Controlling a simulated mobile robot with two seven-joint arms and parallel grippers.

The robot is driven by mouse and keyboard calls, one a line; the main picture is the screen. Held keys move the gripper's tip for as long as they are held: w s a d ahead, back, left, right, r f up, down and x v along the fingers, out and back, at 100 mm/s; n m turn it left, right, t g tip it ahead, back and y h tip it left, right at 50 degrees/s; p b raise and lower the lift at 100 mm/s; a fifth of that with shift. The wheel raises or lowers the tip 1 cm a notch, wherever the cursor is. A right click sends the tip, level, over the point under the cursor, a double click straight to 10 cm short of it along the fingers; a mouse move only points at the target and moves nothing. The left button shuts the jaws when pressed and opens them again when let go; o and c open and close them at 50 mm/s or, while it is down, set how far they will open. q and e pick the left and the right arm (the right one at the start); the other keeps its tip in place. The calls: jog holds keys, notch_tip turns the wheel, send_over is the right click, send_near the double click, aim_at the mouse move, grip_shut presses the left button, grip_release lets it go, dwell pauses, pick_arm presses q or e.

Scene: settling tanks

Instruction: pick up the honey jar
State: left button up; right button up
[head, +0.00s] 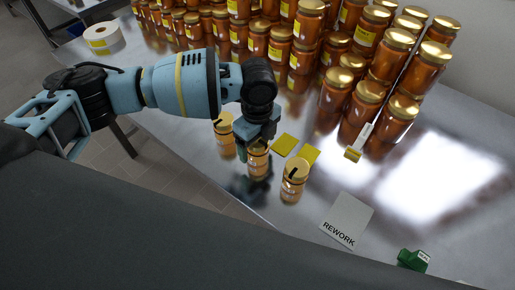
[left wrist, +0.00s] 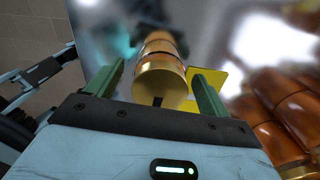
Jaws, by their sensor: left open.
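Three honey jars with gold lids stand in a slanting row near the table's front edge: a left one (head: 223,133), a middle one (head: 257,163) and a right one (head: 294,182). The left and right lids carry a black mark. My left gripper (head: 258,147) is over the middle jar, partly hiding it. In the left wrist view its green fingers (left wrist: 158,78) are apart, with a gold-lidded jar (left wrist: 159,82) upright between them. That lid also has a dark mark. Whether the fingers touch the jar I cannot tell. My right gripper is out of view.
Many amber jars (head: 279,45) stand packed along the back of the shiny table (head: 420,190). Yellow labels (head: 284,145) lie close behind the front jars. A "REWORK" card (head: 347,220) and a green object (head: 413,260) lie to the right. A label roll (head: 102,38) is at the far left.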

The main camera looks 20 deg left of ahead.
pick_arm(q)
jog(key=shift+f, duration=0.4)
jog(key=c, duration=1.2)
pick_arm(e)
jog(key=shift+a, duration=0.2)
pick_arm(q)
jog(key=shift+r, duration=0.2)
jog(key=shift+c, duration=0.2)
